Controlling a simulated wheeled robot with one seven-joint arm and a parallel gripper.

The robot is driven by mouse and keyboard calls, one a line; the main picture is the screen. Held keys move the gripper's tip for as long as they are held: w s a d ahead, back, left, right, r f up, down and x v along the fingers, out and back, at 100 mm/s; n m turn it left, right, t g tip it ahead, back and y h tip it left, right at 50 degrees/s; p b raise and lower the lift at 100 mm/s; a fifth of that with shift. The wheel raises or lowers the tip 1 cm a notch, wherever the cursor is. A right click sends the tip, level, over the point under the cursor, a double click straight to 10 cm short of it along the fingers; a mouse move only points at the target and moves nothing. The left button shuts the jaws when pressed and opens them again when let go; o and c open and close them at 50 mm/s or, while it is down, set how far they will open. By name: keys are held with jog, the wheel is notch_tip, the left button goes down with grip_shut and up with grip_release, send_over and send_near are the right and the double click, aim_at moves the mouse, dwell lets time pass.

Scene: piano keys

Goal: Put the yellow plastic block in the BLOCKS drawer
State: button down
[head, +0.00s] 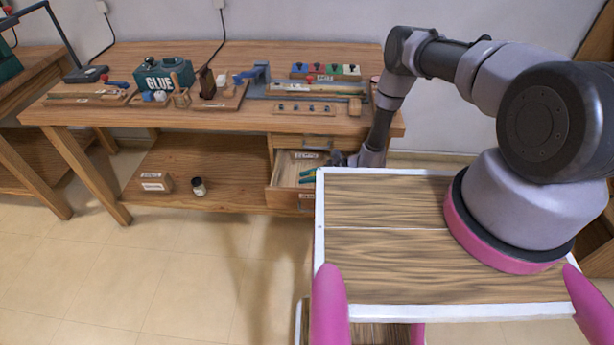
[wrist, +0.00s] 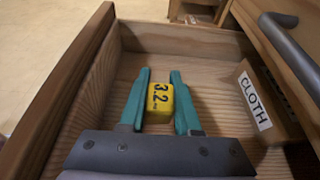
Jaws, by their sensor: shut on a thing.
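The yellow block (wrist: 160,100), marked "3.2", is between the two teal fingers of my gripper (wrist: 157,98) in the wrist view. My gripper is shut on it. An open wooden drawer (wrist: 98,95) lies around and below the block, and its floor shows past the fingers. I cannot tell whether the block touches the floor. In the head view the open drawer (head: 283,197) is under the right end of the workbench, with teal parts inside. Its front label is too small to read surely. The block is not visible in the head view.
A label reading CLOTH (wrist: 255,101) is on a wooden face at the drawer's right, near a grey bar (wrist: 288,42). The workbench top (head: 230,121) carries several tools and blocks. A box (head: 153,183) and a jar (head: 198,186) stand on the lower shelf.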

jog(key=shift+f, duration=0.35)
jog(key=c, duration=0.6)
grip_release()
jog(key=shift+r, duration=0.35)
jog(key=v, duration=1.2)
jog(key=shift+s+r, duration=0.1)
jog(key=shift+r, duration=0.2)
